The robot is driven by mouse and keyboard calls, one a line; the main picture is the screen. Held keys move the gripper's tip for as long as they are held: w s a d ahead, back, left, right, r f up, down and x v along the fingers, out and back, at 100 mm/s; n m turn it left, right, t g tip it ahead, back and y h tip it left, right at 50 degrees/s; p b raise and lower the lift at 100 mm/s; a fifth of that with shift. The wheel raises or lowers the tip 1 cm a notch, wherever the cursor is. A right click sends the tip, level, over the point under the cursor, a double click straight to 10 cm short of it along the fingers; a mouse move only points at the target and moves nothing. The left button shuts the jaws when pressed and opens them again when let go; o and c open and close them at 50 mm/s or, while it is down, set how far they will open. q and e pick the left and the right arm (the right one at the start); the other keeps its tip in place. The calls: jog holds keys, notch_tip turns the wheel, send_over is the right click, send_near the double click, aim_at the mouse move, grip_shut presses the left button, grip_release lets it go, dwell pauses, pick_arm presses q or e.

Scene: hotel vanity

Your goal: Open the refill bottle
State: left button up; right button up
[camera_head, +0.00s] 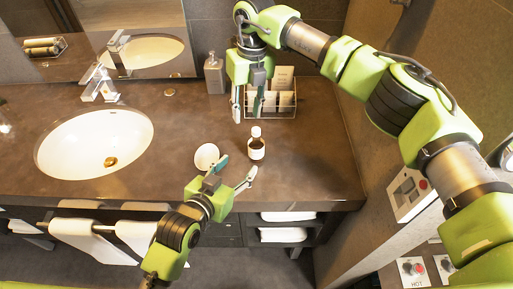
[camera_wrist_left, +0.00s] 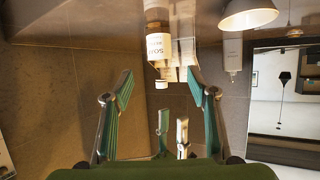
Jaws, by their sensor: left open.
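The refill bottle (camera_head: 257,150) is small and dark with a white label and a white cap, and stands upright on the counter. In the left wrist view, which looks upside down, the bottle (camera_wrist_left: 157,42) hangs from the top with its cap pointing down. My left gripper (camera_head: 238,167) is open and empty, just in front of the bottle; its fingers (camera_wrist_left: 160,92) show spread on either side of the bottle's line, apart from it. My right gripper (camera_head: 247,112) is open and empty, pointing down above and behind the bottle; its fingertips also show in the wrist view (camera_wrist_left: 173,125).
A white cup (camera_head: 206,156) stands left of the bottle, close to my left gripper. A wire rack (camera_head: 285,115) with white items and a grey dispenser (camera_head: 214,74) are behind. The sink (camera_head: 70,150) is at left. The counter (camera_head: 310,170) right of the bottle is clear.

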aim_at(253, 149)
jog(key=shift+w+d+r+h, duration=0.15)
jog(key=shift+d+r+h, duration=0.1)
jog(key=shift+d, duration=0.25)
jog(key=shift+w+d+r+h, duration=0.15)
jog(key=shift+d+r, duration=0.1)
jog(key=shift+d, duration=0.25)
jog(key=shift+d+r, duration=0.15)
jog(key=shift+d, duration=0.15)
pick_arm(q)
jog(key=x, duration=1.4)
jog(key=shift+d+r, duration=0.1)
jog(key=shift+r, duration=0.15)
pick_arm(e)
jog(key=shift+w+a, duration=0.1)
pick_arm(q)
grip_shut()
pick_arm(e)
jog(key=shift+m, duration=0.3)
